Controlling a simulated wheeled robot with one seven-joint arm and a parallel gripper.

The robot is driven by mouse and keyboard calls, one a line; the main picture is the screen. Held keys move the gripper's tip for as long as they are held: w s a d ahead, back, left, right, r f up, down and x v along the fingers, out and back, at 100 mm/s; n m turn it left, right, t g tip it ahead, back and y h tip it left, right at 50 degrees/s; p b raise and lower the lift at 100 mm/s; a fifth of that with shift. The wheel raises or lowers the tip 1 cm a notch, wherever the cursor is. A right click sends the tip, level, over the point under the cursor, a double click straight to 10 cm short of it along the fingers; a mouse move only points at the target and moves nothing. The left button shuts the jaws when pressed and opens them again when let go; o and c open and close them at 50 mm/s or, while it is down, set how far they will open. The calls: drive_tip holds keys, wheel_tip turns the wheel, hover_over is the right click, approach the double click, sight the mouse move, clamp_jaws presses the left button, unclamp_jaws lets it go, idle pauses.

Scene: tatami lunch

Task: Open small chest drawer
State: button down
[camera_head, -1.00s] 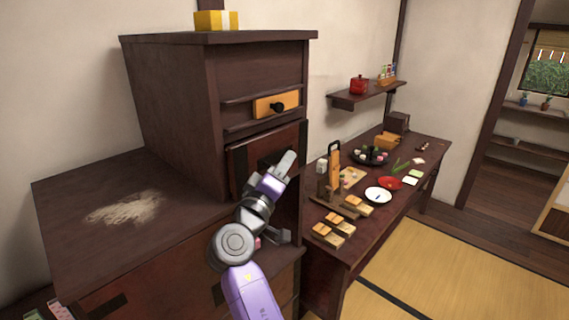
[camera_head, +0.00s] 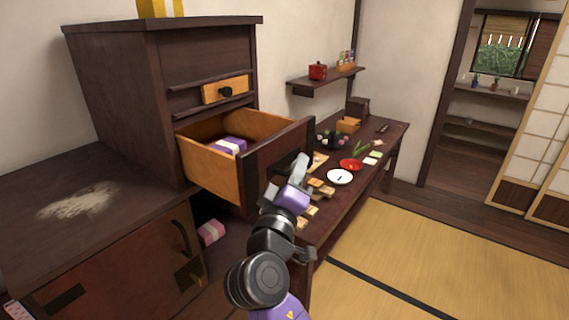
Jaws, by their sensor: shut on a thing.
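The small dark wooden chest (camera_head: 115,95) stands at the left on a lower cabinet. Its large drawer (camera_head: 205,172) is pulled well out, and its light wood sides and inside show. A purple box with a pale band (camera_head: 229,147) lies inside it. My gripper (camera_head: 301,166) is at the drawer's dark front panel (camera_head: 262,165), shut on its handle. The handle itself is mostly hidden by my gripper.
A low table (camera_head: 392,135) with food and plates, including a white plate (camera_head: 340,177), stands behind and right of the open drawer. A pink box (camera_head: 211,232) sits below the drawer. Tatami floor (camera_head: 420,250) at the right is clear.

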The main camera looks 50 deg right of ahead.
drive_tip(key=shift+s, duration=0.25)
drive_tip(key=c, duration=1.8)
unclamp_jaws()
drive_tip(key=shift+b+v, duration=1.35)
drive_tip(key=shift+v, duration=2.55)
